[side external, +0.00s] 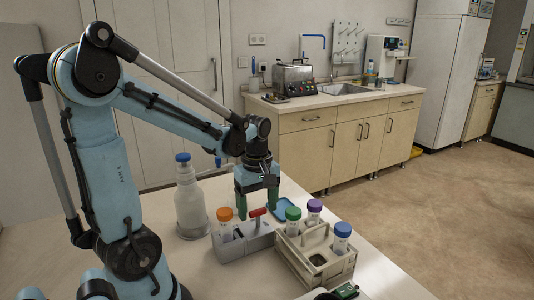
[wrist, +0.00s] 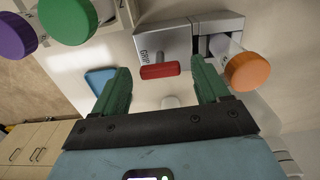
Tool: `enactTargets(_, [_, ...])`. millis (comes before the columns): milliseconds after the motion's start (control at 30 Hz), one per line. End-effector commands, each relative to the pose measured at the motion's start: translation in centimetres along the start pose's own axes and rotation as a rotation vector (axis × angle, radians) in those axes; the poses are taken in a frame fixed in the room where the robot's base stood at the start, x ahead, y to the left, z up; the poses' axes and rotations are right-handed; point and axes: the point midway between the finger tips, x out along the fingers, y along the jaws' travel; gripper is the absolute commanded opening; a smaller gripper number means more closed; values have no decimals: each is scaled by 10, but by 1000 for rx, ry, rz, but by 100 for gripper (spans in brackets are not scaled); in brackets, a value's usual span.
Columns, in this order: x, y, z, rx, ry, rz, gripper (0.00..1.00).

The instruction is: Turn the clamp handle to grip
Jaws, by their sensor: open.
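The grey clamp block (side external: 235,246) stands on the table with an orange-capped tube (side external: 226,224) in it. Its red handle (side external: 257,212) sticks up at the block's right end. In the wrist view the handle (wrist: 160,71) lies beside the printed word GRIP (wrist: 145,56) on the block (wrist: 172,40). My gripper (side external: 257,208) is open, pointing down over the handle end of the block. In the wrist view its two green fingers (wrist: 162,78) are wide apart, with the handle in the gap between their tips. I see no contact with the handle.
A beige rack (side external: 318,262) with green-, purple- and blue-capped tubes stands close on the right. A blue-capped bottle (side external: 190,198) stands behind the block on the left. A small blue tray (side external: 283,206) lies behind the rack.

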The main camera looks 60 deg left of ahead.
Motion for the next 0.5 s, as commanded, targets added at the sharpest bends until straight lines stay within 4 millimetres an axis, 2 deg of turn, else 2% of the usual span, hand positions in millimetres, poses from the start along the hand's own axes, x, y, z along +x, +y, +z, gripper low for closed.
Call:
enactTargets(267, [-11, 0, 0, 1, 0, 0, 74])
enactTargets(500, [-43, 0, 0, 0, 0, 0, 74])
